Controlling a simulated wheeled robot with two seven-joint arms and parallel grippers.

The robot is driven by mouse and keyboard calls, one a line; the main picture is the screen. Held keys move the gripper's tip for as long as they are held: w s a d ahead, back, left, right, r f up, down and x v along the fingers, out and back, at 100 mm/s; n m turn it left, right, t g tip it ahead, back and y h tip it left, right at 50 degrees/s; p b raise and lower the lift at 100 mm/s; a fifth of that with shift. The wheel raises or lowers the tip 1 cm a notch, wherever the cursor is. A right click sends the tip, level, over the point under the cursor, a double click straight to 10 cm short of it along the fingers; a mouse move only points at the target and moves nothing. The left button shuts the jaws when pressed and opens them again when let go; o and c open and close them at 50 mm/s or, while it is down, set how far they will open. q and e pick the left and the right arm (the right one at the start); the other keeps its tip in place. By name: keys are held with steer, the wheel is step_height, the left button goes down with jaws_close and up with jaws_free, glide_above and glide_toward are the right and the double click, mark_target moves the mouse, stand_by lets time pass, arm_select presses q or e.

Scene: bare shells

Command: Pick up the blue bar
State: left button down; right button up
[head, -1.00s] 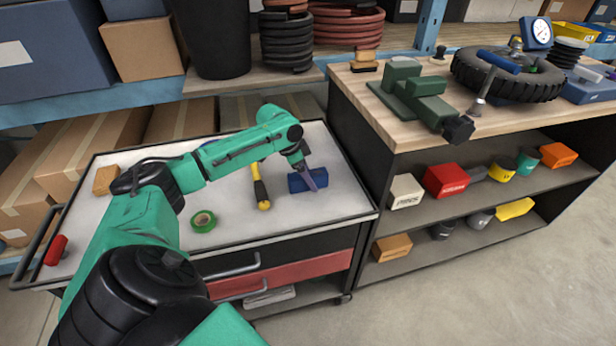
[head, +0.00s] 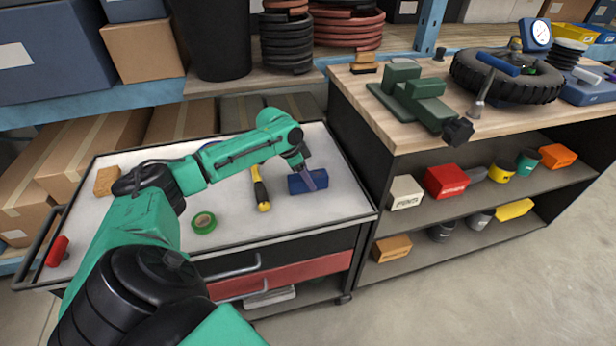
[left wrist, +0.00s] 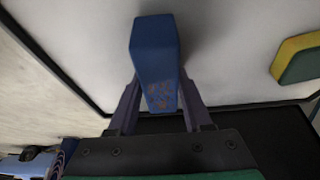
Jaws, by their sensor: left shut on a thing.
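The blue bar (head: 296,186) is at the right part of the grey cart top. My left gripper (head: 311,180) reaches down to it from above, its fingers at the bar's middle. In the left wrist view the blue bar (left wrist: 155,50) sits between the two fingers of my left gripper (left wrist: 158,98), which is shut on it. I cannot tell whether the bar touches the cart top or is slightly above it. My right gripper is not in view.
On the cart top (head: 340,205) lie a yellow-and-black handled tool (head: 261,194), a green tape roll (head: 203,222), a tan block (head: 106,181) and a red object (head: 57,251). A wooden-topped workbench (head: 365,85) stands close on the right.

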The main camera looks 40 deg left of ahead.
arm_select(q)
steer(key=shift+r+b, duration=0.1)
steer(key=shift+b, duration=0.3)
step_height(320, 180, up, 20)
steer(key=p, duration=0.2)
steer(key=shift+r, duration=0.25)
steer(key=shift+f, duration=0.1)
